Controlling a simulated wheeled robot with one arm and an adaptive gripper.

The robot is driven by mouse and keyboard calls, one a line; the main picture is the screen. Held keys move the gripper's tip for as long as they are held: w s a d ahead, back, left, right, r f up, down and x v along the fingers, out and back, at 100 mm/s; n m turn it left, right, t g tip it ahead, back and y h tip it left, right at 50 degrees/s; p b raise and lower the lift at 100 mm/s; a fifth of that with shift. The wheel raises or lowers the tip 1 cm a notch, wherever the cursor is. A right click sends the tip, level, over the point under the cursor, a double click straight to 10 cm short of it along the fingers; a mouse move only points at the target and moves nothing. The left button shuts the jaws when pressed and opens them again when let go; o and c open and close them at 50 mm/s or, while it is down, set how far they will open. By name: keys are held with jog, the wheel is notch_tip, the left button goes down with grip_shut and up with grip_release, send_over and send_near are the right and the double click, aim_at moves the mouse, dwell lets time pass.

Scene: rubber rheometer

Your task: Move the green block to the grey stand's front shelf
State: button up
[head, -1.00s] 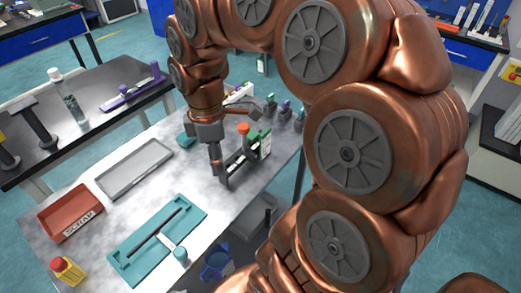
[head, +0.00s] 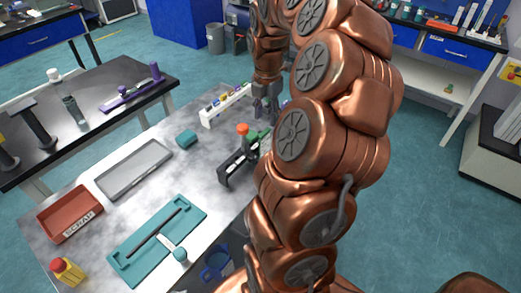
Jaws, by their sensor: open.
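My gripper (head: 266,106) hangs pointing down above the far right part of the bench, behind a dark grey stand with an orange knob (head: 242,129). Its fingers look apart and I see nothing between them. The dark grey stand (head: 228,172) stands upright on the bench. A green piece (head: 253,136) shows at the stand's upper right, partly hidden by my arm; I cannot tell whether it is the green block or part of the stand. The stand's front shelf cannot be made out clearly.
A white rack with coloured items (head: 226,106) stands at the back. Bare bench lies between.

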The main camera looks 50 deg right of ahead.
aim_at(265, 131)
jog(key=shift+s+a+f+p, duration=0.15)
jog(key=shift+f+p, duration=0.15)
jog(key=shift+f, duration=0.8)
jog(key=shift+w+a+f+p, duration=0.1)
jog(key=shift+a+f+p, duration=0.15)
jog(key=shift+f, duration=0.9)
jog(key=shift+s+a+f+p, duration=0.1)
jog(key=shift+f+p, duration=0.2)
jog(key=shift+f, duration=0.8)
grip_shut()
